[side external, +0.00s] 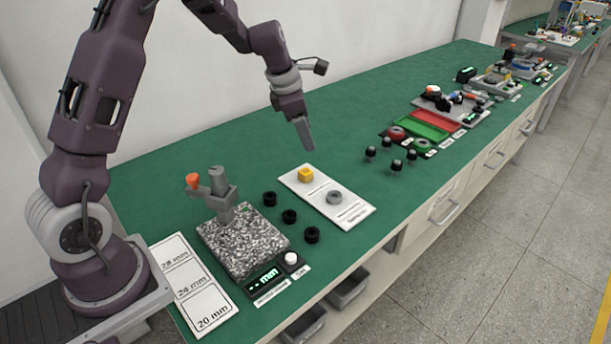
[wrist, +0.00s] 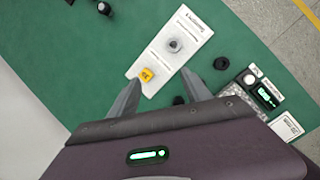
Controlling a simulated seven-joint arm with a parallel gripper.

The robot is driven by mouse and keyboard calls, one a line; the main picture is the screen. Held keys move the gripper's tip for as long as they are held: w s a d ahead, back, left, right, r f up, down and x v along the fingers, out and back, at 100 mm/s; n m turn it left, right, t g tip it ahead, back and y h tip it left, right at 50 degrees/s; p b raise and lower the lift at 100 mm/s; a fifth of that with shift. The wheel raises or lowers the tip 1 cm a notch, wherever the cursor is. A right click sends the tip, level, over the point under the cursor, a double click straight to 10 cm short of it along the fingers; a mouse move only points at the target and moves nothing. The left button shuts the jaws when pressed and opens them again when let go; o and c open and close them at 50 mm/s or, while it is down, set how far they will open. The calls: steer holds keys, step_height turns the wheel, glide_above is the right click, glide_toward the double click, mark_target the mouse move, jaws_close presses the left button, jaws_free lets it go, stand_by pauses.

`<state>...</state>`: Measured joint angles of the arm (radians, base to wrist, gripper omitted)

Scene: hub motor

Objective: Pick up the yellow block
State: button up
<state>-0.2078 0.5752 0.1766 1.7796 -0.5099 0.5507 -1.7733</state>
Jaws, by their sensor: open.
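The yellow block (side external: 306,175) sits on the upper left end of a white card (side external: 346,217) on the green bench. A grey ring-shaped part (side external: 334,197) lies on the same card. In the wrist view the yellow block (wrist: 147,75) shows ahead of and between my fingers, nearer the left one. The grey part (wrist: 175,45) is farther up the card there. My gripper (side external: 304,135) is above the bench, above and apart from the block. Its two fingers (wrist: 160,90) are spread with nothing between them.
A granite-look block with a grey stand (side external: 240,240) and an orange-tipped gauge is left of the card. Several black rings (side external: 289,216) lie between them. Dark knobs (side external: 397,166) and red and green trays (side external: 422,127) are to the right.

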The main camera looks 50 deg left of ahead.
mark_target(305, 171)
steer(key=w+a+f+n, duration=0.1)
steer(key=a+f+n, duration=0.1)
steer(key=f, duration=0.4)
steer(key=w+a+f+n, duration=0.2)
steer(key=f, duration=0.4)
steer(key=w+a+f+n, duration=0.2)
steer(key=f+n, duration=0.1)
steer(key=f, duration=0.3)
steer(key=shift+w+a+g+y, duration=0.15)
steer(key=shift+a+g+y, duration=0.05)
steer(key=shift+g+y, duration=0.1)
jaws_close()
